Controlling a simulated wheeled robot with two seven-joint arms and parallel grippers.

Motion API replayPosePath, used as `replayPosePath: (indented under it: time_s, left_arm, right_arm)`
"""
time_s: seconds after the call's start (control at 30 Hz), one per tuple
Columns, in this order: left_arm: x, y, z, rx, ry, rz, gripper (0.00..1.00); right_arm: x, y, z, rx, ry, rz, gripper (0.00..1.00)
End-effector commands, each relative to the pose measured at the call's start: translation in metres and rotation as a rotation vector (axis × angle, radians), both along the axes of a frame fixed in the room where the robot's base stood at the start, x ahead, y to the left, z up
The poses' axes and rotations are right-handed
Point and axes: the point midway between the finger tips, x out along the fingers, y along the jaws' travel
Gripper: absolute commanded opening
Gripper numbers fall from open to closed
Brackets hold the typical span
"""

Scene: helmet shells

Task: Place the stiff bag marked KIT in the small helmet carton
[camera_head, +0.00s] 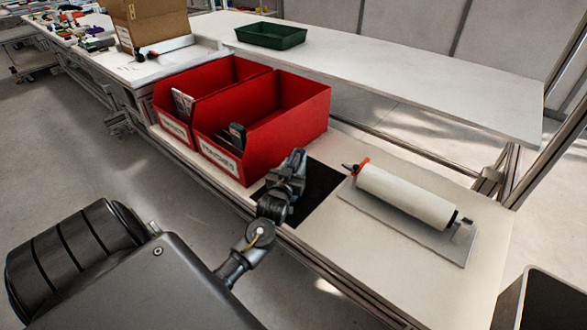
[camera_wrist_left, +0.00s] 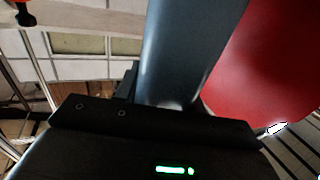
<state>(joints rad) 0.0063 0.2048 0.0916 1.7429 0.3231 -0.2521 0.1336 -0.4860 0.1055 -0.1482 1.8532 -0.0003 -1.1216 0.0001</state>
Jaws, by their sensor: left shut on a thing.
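My left gripper (camera_head: 294,160) is over the dark mat, just in front of the right red bin. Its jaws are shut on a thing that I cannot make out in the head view. In the left wrist view a dark blue-grey slab (camera_wrist_left: 185,50) rises from the gripper body; I cannot tell whether it is a finger or the held thing. I cannot pick out a bag marked KIT or a small helmet carton. A brown cardboard box (camera_head: 150,20) stands at the upper left. My right gripper is not in view.
Two red bins, left (camera_head: 172,95) and right (camera_head: 300,105), stand on the bench with small items inside. A dark mat (camera_head: 322,190) lies before them. A white roll (camera_head: 405,195) lies on a plate at right. A green tray (camera_head: 271,34) is on the back table, otherwise clear.

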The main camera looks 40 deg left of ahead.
Motion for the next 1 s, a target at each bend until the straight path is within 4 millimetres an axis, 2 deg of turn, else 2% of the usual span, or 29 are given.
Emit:
replayPosePath:
  time_s: [0.03,0.17,0.4,0.43,0.57,0.93,1.0]
  left_arm:
    - [0.0001,0.0000,-0.0049,0.000,-0.001,0.000,0.06]
    - [0.0001,-0.0002,-0.0043,0.001,-0.003,0.000,0.06]
    - [0.0000,-0.0003,-0.0083,0.001,-0.002,0.000,0.06]
    - [0.0000,-0.0003,-0.0082,0.000,-0.001,0.000,0.42]
    - [-0.0001,-0.0004,-0.0079,0.000,-0.001,0.000,0.59]
    - [-0.0003,-0.0005,-0.0029,0.001,-0.002,-0.001,0.61]
    - [-0.0084,-0.0042,-0.0055,0.000,0.001,-0.001,0.61]
  right_arm:
    - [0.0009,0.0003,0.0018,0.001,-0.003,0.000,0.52]
    - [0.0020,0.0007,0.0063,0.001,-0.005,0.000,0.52]
    - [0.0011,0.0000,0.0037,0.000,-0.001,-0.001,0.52]
    - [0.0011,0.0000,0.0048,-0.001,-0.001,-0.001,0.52]
    - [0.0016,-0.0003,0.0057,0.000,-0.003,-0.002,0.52]
    - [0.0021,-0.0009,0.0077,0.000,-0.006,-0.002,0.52]
    - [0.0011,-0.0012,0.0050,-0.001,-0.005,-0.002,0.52]
